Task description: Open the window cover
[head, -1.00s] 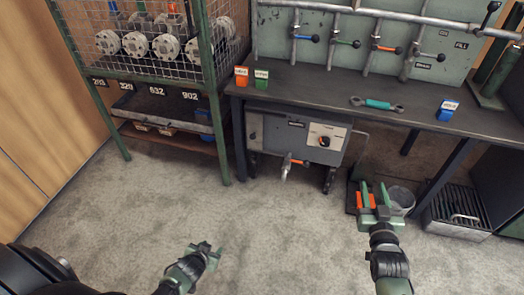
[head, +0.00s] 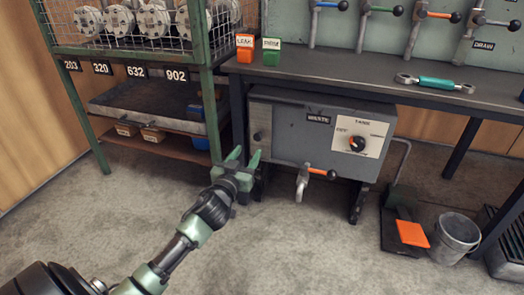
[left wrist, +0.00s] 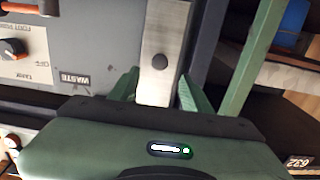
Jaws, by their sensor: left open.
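A grey waste tank (head: 318,130) hangs under the bench. A narrow pale metal plate with a dark round knob (head: 258,136) is on its left end; I take this plate for the window cover. My left gripper (head: 243,157) is open at the tank's lower left, close to the plate. In the left wrist view the metal plate (left wrist: 165,40) lies between and beyond the two green fingers of the gripper (left wrist: 157,88), with its knob uncovered. I cannot tell whether the fingers touch it. My right gripper is not in view.
An orange-handled tap (head: 306,180) sticks out below the tank. The green rack post (head: 212,115) stands close left of my gripper. The bench (head: 345,75) overhangs the tank. The front floor is clear.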

